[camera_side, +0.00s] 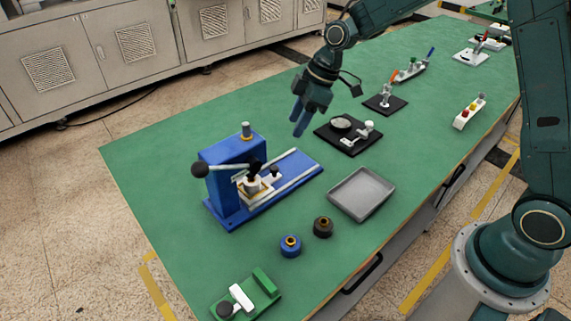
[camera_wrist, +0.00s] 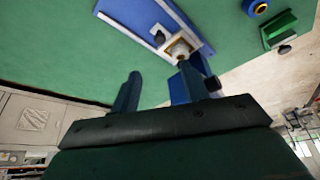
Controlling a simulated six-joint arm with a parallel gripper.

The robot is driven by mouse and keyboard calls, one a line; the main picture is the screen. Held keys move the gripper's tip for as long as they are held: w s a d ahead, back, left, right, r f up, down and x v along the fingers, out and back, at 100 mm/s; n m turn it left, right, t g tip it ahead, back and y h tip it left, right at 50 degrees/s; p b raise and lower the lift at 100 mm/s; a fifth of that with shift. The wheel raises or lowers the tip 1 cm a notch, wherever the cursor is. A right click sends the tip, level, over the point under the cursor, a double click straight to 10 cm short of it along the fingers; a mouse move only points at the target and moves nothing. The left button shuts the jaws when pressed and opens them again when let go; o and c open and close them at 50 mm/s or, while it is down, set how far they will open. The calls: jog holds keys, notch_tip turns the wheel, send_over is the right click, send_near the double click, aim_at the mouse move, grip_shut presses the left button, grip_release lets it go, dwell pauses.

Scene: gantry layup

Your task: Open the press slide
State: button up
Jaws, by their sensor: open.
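The blue press (camera_side: 222,172) stands on the left part of the green table, with a black ball-ended lever across its front. Its slide (camera_side: 264,184) is a pale carriage with a yellowish nest and a small black knob, sitting at the press end of two light rails, under the ram. The rails run out to the right and their outer part is bare. In the wrist view the slide (camera_wrist: 180,47) and the rails (camera_wrist: 172,14) show beyond the fingers. My gripper (camera_side: 297,124) is open and empty, above the table past the outer rail end, touching nothing; it also shows in the wrist view (camera_wrist: 158,85).
A grey tray (camera_side: 362,193) lies right of the press. A blue ring part (camera_side: 291,246) and a dark one (camera_side: 323,227) stand in front. A green fixture (camera_side: 249,294) is at the near edge; a black fixture (camera_side: 348,135) lies right of my gripper.

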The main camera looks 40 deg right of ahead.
aim_at(275, 167)
jog(key=x, duration=1.3)
jog(key=shift+f, duration=0.2)
grip_shut()
